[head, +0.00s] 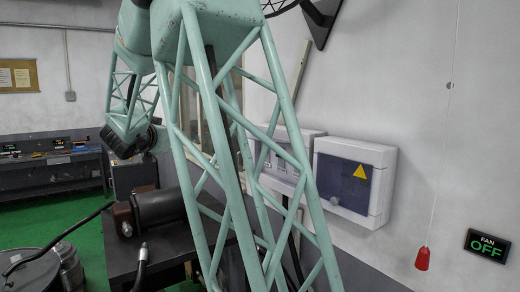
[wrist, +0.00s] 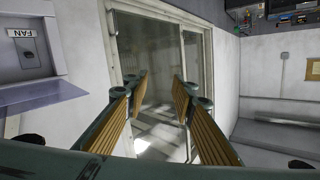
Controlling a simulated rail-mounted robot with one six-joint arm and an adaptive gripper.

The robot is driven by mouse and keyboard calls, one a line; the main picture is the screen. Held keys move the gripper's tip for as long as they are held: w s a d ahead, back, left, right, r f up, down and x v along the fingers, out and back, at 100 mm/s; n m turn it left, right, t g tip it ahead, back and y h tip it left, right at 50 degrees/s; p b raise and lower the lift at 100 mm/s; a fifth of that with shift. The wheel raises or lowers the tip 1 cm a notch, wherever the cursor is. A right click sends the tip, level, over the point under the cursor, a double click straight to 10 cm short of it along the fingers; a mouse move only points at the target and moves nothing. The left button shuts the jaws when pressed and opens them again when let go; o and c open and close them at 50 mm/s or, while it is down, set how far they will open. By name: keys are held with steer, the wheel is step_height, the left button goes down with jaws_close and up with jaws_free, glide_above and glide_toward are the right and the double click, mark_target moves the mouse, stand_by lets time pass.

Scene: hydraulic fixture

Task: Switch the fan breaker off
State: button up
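The fan breaker box (wrist: 38,62) is at the left edge of the wrist view, with a FAN label (wrist: 26,33) and a small grey switch (wrist: 28,54) beside it. The switch's position is too small to tell. A tinted panel (wrist: 45,100), seemingly its cover, sticks out from the box. My gripper (wrist: 157,84) is open and empty, its two ribbed fingers apart in front of a window, to the right of the box and not touching it. In the head view, a white box (head: 284,160) is partly hidden by my arm. A sign (head: 487,245) reads FAN OFF.
A second white box (head: 356,180) with a tinted cover and yellow warning triangle is on the wall. A red pull handle (head: 422,259) hangs on a cord. A dark motor (head: 160,215) sits on a black bench. The framed window (wrist: 155,70) lies beyond my fingers.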

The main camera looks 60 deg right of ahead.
steer(key=s+d+f+m+g+h+p, duration=0.1)
steer(key=s+d+f+m+g+p, duration=0.1)
steer(key=s+d+g, duration=0.5)
steer(key=s+d+f+m+g+h+p, duration=0.2)
steer(key=s+d+f+m+g, duration=0.3)
steer(key=s+d+g, duration=0.3)
steer(key=shift+s+d+f+m, duration=0.2)
steer(key=shift+s+f+m, duration=0.15)
steer(key=shift+f, duration=0.55)
steer(key=shift+d, duration=0.1)
steer(key=p+x, duration=0.2)
steer(key=x, duration=1.1)
steer(key=shift+s+d, duration=0.15)
steer(key=shift+d, duration=0.15)
steer(key=shift+r, duration=0.1)
jaws_close()
